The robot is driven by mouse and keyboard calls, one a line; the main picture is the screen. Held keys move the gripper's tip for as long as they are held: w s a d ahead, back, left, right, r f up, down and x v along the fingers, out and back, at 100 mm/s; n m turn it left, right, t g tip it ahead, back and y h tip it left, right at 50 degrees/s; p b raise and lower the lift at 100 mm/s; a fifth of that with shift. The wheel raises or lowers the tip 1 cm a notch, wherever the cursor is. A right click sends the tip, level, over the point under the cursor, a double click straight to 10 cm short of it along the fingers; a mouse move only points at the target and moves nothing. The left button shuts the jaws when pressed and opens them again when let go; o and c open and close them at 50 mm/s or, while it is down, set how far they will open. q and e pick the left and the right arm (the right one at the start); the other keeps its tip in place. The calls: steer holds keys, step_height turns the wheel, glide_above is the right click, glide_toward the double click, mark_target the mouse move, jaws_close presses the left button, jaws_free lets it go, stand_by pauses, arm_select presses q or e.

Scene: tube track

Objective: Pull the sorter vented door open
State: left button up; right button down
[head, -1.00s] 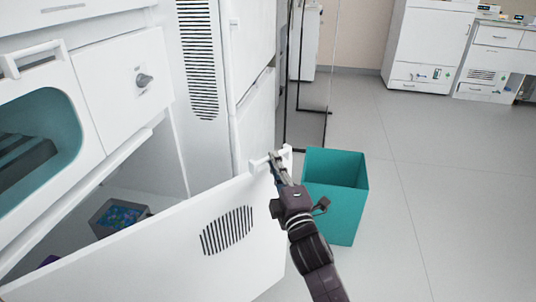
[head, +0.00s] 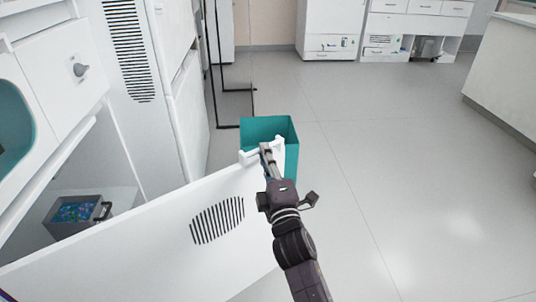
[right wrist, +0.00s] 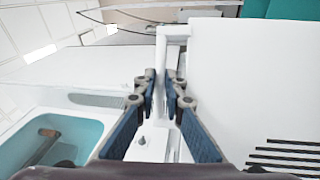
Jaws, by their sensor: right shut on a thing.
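The sorter vented door (head: 165,240) is a white panel with a round patch of black slots, and it stands swung out from the white sorter (head: 45,65). The right wrist view shows the door (right wrist: 255,85) at right, with some of its slots. My right gripper (head: 265,148) is shut on the white door handle (head: 248,157) at the door's top outer corner. In the right wrist view the two fingers (right wrist: 161,88) close on the handle bar (right wrist: 160,50). My left gripper is not in view.
A teal bin (head: 285,128) stands just behind the handle. Inside the open compartment sits a grey box (head: 75,212) with blue contents. A dark-framed glass panel (head: 232,60) stands behind the bin. The grey floor at right is clear.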

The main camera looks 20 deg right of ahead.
steer(key=shift+s, duration=0.25)
steer(key=c, duration=2.3)
jaws_free()
